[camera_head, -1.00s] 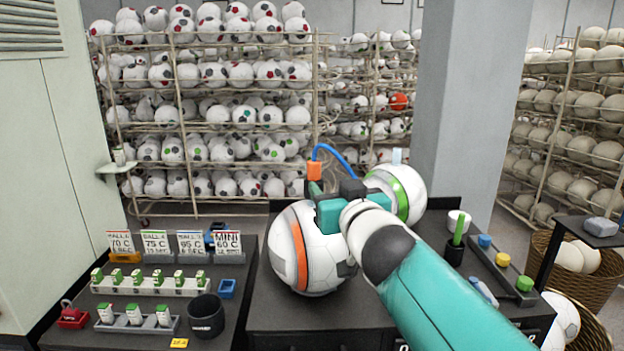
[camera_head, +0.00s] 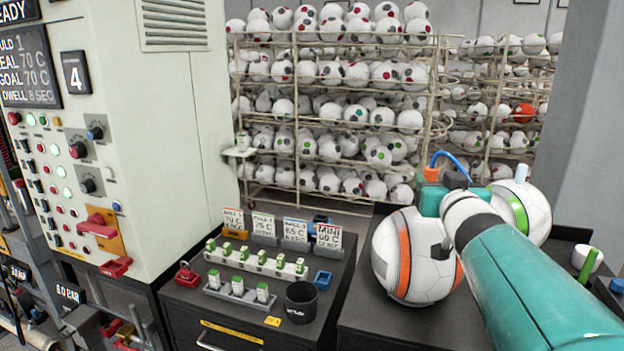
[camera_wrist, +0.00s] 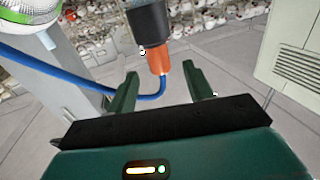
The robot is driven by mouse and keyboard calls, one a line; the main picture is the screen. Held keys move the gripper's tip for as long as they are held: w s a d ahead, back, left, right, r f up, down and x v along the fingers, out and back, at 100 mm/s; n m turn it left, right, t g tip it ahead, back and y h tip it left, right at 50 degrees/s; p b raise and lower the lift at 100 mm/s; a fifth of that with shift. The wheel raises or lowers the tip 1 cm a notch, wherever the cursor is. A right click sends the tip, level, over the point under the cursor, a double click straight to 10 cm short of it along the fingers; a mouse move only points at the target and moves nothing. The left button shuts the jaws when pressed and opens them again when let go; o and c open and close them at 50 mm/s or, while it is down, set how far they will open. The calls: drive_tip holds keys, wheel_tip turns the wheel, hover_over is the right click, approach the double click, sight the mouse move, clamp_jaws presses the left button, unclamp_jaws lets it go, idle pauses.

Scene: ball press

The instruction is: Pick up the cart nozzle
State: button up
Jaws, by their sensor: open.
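An orange-ended black piece on a blue hose, likely the cart nozzle (camera_wrist: 157,55), shows in the wrist view near the tips of my gripper (camera_wrist: 160,70). The two dark green fingers are apart, and the orange end appears between or just beyond their tips. I cannot tell its exact depth or whether they touch. The blue hose (camera_wrist: 75,92) curves from the left to the orange end. In the head view the nozzle's orange part (camera_head: 431,174) shows at the end of my arm. My gripper is open; its fingers are mostly hidden in the head view.
Two large balls (camera_head: 405,285) sit on the dark bench (camera_head: 385,325) around my arm. A control panel cabinet (camera_head: 185,130) stands left. A lower counter holds several green-white vials (camera_head: 238,287), a black cup (camera_head: 300,302) and label cards (camera_head: 263,228). Ball racks (camera_head: 235,90) stand behind.

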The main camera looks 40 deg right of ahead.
sight(433, 172)
drive_tip(key=x, duration=0.5)
drive_tip(key=shift+f, duration=0.15)
drive_tip(key=c, duration=1.1)
drive_tip(key=shift+r, duration=0.5)
